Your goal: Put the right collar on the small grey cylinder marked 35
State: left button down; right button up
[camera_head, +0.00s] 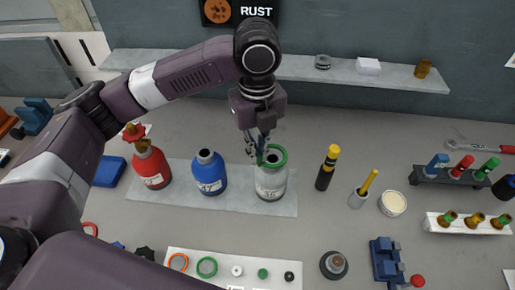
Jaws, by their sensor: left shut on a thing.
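The small grey cylinder (271,184) stands upright on a light mat, between the blue cylinder and a black-and-yellow marker. Its label looks like 35. My left gripper (261,150) points down at the left side of its top and is shut on a green collar (283,157). The collar is at the cylinder's neck and appears to encircle it in the picture; I cannot tell whether it rests on the shoulder or is just above. The gripper partly hides the collar's left side. My right gripper is not in view.
A blue cylinder (209,178) and a red cylinder (151,168) stand to the left on the mat (228,204). A white tray (222,283) in front holds an orange ring (179,262), another green ring (207,267) and small caps. The marker (327,168) stands close right.

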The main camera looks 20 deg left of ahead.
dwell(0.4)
pick_arm(q)
jog(key=shift+f, duration=0.55)
jog(key=shift+f, duration=0.95)
jog(key=c, duration=2)
grip_release()
notch_tip(320, 180, up, 4)
jog(key=p, duration=0.4)
jog(key=shift+f+p, duration=0.15)
jog(key=shift+p, duration=0.15)
notch_tip(320, 180, up, 2)
jog(key=p, duration=0.3)
jog(key=shift+r, duration=0.2)
